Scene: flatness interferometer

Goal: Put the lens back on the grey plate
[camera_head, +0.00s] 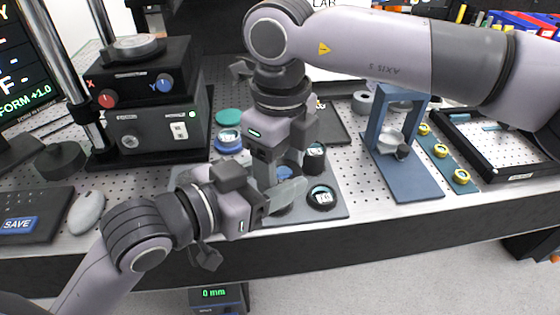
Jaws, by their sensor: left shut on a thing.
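The grey plate (338,208) lies at the table's front edge, in the middle of the view. A black-rimmed lens (321,197) sits on its front right part, and another round dark piece (315,152) stands behind it. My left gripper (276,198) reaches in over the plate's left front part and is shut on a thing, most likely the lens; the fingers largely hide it. My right gripper (268,178) points down just behind and above the left one, very close to it. Whether its fingers are open does not show. A bluish round piece (290,168) shows partly behind it.
A blue stand (405,180) and a blue strip with several yellow-ringed pieces (440,151) are to the right. A black tray (490,170) lies beyond. A dark instrument (150,110) with red and blue knobs stands left. Teal (228,117) and blue discs lie behind the grippers.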

